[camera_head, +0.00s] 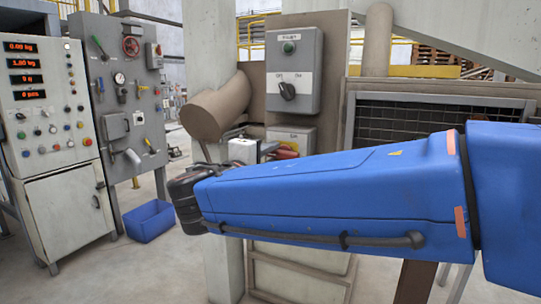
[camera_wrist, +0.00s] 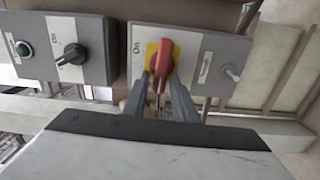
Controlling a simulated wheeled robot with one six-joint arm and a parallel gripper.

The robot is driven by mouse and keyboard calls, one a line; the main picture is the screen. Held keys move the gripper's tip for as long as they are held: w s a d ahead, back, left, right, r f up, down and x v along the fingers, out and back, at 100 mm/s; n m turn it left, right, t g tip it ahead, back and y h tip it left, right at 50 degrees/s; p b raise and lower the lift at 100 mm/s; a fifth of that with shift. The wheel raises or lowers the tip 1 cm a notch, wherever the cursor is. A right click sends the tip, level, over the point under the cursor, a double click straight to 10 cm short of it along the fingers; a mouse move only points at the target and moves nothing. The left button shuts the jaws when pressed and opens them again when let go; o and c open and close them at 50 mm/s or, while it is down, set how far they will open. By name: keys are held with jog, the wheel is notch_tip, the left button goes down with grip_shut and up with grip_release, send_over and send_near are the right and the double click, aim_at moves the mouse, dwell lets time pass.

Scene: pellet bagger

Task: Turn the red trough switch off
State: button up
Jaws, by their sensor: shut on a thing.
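The red trough switch (camera_wrist: 158,52) is a red rotary handle on a yellow plate, on a grey box (camera_wrist: 215,50) labelled "Trough" in the wrist view. An "On" mark stands beside the yellow plate. My gripper (camera_wrist: 161,80) has one finger on each side of the handle's near end and is shut on it. I cannot tell the handle's exact setting from this angle. In the head view a bit of red (camera_head: 287,152) shows below the upper grey box, and my blue arm hides much of the area.
A grey box with a black knob (camera_head: 287,90) and green button (camera_head: 288,48) sits just above; its knob (camera_wrist: 74,56) is left in the wrist view. A brown pipe (camera_head: 222,105) stands close left. A control cabinet (camera_head: 65,205) and blue bin (camera_head: 149,221) are further left.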

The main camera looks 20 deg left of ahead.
jog(key=shift+f+n, duration=0.2)
jog(key=shift+n, duration=0.1)
dwell(0.4)
jog(key=o, duration=0.8)
jog(key=shift+r, duration=0.1)
jog(key=s+a, duration=0.1)
jog(key=s, duration=1.6)
jog(key=shift+s+a, duration=0.15)
jog(key=shift+s, duration=0.05)
